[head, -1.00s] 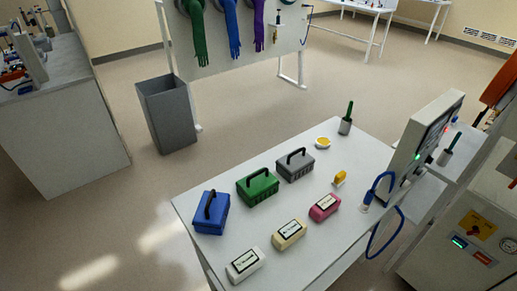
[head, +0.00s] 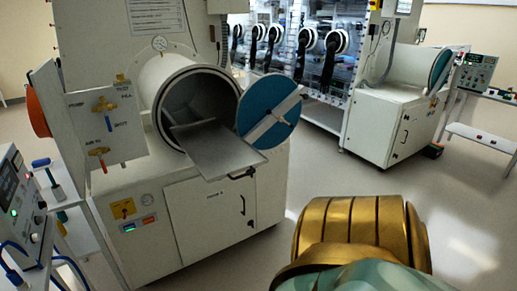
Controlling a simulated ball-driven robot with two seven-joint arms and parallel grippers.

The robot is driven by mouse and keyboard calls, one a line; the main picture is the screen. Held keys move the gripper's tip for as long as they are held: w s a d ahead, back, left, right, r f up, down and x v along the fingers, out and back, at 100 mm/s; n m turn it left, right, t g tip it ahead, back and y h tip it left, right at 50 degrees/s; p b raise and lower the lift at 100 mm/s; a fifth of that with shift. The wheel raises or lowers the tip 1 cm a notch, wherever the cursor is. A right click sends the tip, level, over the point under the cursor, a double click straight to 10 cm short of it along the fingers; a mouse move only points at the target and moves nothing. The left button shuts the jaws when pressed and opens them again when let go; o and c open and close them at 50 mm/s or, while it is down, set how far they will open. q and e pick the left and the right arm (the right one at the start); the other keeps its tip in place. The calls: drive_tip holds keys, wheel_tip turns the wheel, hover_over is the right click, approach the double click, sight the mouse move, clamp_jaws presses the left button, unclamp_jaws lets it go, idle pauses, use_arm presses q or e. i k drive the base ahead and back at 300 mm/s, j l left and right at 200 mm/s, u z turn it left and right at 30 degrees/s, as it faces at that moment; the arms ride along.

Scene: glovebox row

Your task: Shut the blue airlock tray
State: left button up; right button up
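The airlock tray (head: 222,153) is a flat grey metal plate sticking out of the open round airlock chamber (head: 205,106) in the head view. A dark handle (head: 241,174) is on its front edge. The airlock's round blue door (head: 272,108) stands swung open to the right of the chamber mouth, with a pale bar across its face. Neither of my grippers is in view. A gold and pale green part of my own body fills the lower right, apart from the tray.
Below the airlock is a white cabinet (head: 210,215) with a door. A panel with yellow valves (head: 103,104) stands at left, beside an instrument (head: 22,205) with a blue hose. Another airlock (head: 410,75) stands at the far right. Open floor (head: 320,172) lies to the right of the cabinet.

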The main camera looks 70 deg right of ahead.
sight(216, 151)
drive_tip(key=z, duration=0.45)
drive_tip(key=j+z, duration=0.15)
drive_tip(key=z, duration=0.3)
drive_tip(key=j+z, duration=0.1)
drive_tip(key=z, duration=0.35)
drive_tip(key=j+z, duration=0.1)
drive_tip(key=z, duration=0.35)
drive_tip(key=j+z, duration=0.1)
drive_tip(key=z, duration=0.35)
